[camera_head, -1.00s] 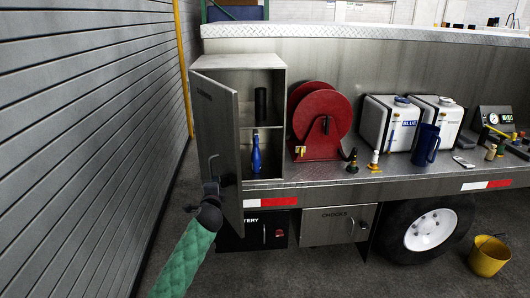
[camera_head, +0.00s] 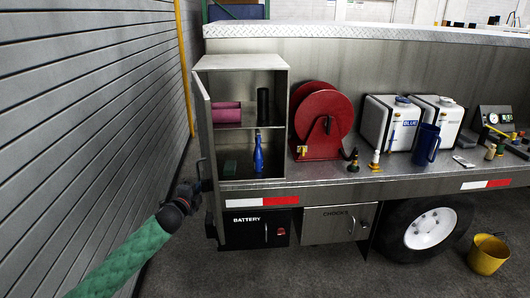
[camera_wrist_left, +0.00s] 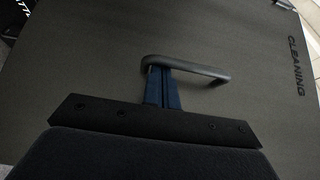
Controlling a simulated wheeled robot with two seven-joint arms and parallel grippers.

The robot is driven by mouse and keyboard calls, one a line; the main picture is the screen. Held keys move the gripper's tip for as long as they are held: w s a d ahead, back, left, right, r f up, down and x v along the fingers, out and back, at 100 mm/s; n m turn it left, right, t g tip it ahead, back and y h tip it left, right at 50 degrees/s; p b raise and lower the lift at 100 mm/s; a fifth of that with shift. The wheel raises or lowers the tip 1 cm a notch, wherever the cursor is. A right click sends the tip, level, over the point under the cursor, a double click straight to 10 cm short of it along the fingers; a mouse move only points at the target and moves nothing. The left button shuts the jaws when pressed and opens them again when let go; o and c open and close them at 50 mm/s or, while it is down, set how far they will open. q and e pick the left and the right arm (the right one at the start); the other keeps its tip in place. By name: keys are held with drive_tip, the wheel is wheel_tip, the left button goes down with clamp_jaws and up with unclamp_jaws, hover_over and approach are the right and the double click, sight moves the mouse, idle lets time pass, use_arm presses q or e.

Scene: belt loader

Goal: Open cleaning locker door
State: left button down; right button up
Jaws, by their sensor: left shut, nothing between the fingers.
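The cleaning locker (camera_head: 240,62) is a grey metal box at the left end of the truck deck. Its door (camera_head: 203,115) is swung wide open to the left and shows nearly edge-on in the head view. In the left wrist view the door face (camera_wrist_left: 90,60) carries the word CLEANING and a bent bar handle (camera_wrist_left: 188,68). My left gripper (camera_head: 192,187) is at the handle; its blue fingers (camera_wrist_left: 162,88) are shut with nothing between them, and their tips reach the handle's left part. My right gripper is not in view.
Inside the locker are a pink roll (camera_head: 227,112), a black cylinder (camera_head: 263,103), a blue bottle (camera_head: 258,153) and a green item (camera_head: 230,167). A red hose reel (camera_head: 321,122) stands right of it. A slatted wall (camera_head: 90,110) is close on the left.

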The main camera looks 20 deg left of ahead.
use_arm(q)
drive_tip(key=s+a+m+g+h+b, duration=0.1)
drive_tip(key=s+a+m+h+b, duration=0.1)
drive_tip(key=a+h, duration=0.4)
drive_tip(key=shift+s+a+m+h, duration=0.4)
drive_tip(key=shift+s+a+m, duration=0.3)
drive_tip(key=shift+a+m, duration=0.9)
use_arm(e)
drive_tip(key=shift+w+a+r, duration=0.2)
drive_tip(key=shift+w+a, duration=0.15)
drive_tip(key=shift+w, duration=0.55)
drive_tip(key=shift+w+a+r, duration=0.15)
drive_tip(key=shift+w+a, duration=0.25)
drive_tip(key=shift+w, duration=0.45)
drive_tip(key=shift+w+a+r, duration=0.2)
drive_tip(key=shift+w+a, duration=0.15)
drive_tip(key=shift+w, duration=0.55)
use_arm(q)
drive_tip(key=shift+a+n, duration=0.4)
drive_tip(key=shift+a, duration=0.05)
